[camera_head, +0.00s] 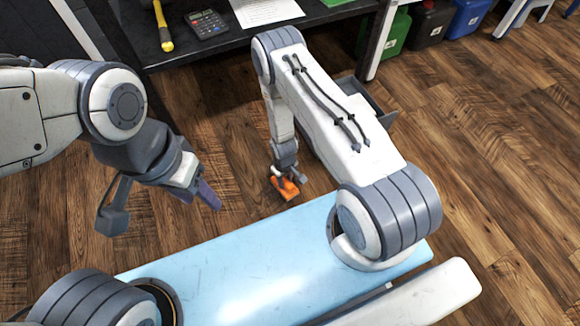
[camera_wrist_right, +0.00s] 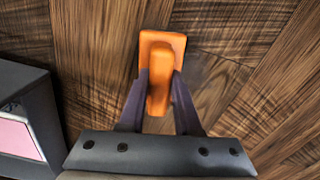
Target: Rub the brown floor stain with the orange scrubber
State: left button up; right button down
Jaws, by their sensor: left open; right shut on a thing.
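The orange scrubber (camera_head: 285,188) is at floor level in front of my blue base in the head view. My right gripper (camera_head: 286,178) is shut on it from above. In the right wrist view the orange scrubber (camera_wrist_right: 159,46) shows a raised handle between the two dark fingers of my right gripper (camera_wrist_right: 160,88), with its flat block against or just above the wood. I cannot tell which. My left gripper (camera_head: 208,196) is open and empty, held above the floor at the left. I cannot make out a brown stain on the brown wood in either view.
A dark desk (camera_head: 240,42) with a calculator (camera_head: 206,23), a hammer (camera_head: 162,28) and paper stands at the back. A grey open box (camera_head: 372,104) is on the floor behind my right arm. Coloured bins stand at the back right. The floor (camera_head: 480,130) at the right is clear.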

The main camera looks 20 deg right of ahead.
jog(key=shift+d, duration=0.35)
notch_tip(320, 180, up, 3)
jog(key=shift+a+f+p, duration=0.1)
jog(key=shift+p, duration=0.95)
notch_tip(320, 180, up, 5)
jog(key=p, duration=0.4)
jog(key=shift+p, duration=0.3)
